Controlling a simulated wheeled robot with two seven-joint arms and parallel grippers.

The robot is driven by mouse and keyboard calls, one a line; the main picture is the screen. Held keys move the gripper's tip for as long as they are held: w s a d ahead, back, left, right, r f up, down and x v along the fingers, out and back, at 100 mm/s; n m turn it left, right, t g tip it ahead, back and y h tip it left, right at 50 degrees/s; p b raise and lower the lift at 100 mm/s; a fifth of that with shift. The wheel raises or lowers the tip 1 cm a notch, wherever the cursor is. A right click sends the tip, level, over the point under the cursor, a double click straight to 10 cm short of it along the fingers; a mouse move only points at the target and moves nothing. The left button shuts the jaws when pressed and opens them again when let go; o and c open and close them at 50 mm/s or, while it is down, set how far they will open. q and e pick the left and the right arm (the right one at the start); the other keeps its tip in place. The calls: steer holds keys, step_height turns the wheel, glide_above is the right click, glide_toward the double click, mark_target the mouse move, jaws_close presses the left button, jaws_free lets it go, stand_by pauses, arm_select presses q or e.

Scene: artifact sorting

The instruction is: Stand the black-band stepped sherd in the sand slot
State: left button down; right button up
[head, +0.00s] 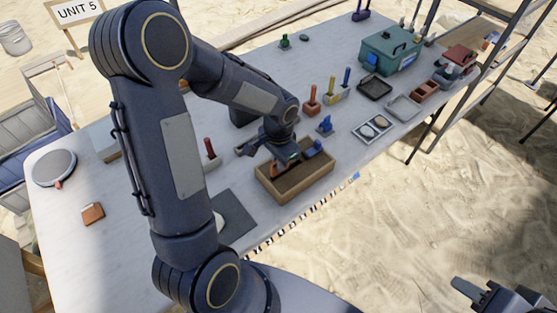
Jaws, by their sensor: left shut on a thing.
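My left gripper (283,158) points down over the wooden sand box (308,187), which holds brown sand. It is shut on an orange-brown sherd (274,168), at the box's left inner side. The fingers and arm hide most of this sherd, so its band and stepped edge cannot be made out, nor whether it touches the sand. The slot in the sand cannot be made out either. My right gripper (474,284) is at the bottom right corner, off the table, with its fingers apart and nothing seen between them.
A blue object (313,148) is at the box's back edge. A brown sherd (92,213) lies at the table's left. Colored-handled tools (328,93), a small tray pair (373,128) and a green case (390,50) stand further back. My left arm hides the table's middle left.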

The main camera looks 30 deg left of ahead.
arm_select(q)
steer(key=shift+f+b, duration=1)
steer(key=shift+f, duration=0.2)
steer(key=shift+f+b, duration=0.8)
steer(key=shift+r, duration=0.15)
steer(key=shift+r+p, duration=0.75)
steer(key=shift+p, duration=0.05)
steer(key=shift+s+d+r, duration=0.1)
steer(key=shift+d+r, duration=0.05)
steer(key=shift+r, duration=0.15)
steer(key=shift+a+r+p, duration=0.2)
steer(key=shift+p, duration=0.15)
steer(key=shift+d, duration=0.1)
stand_by(0.6)
steer(key=shift+f+b, duration=0.3)
steer(key=shift+b, duration=0.1)
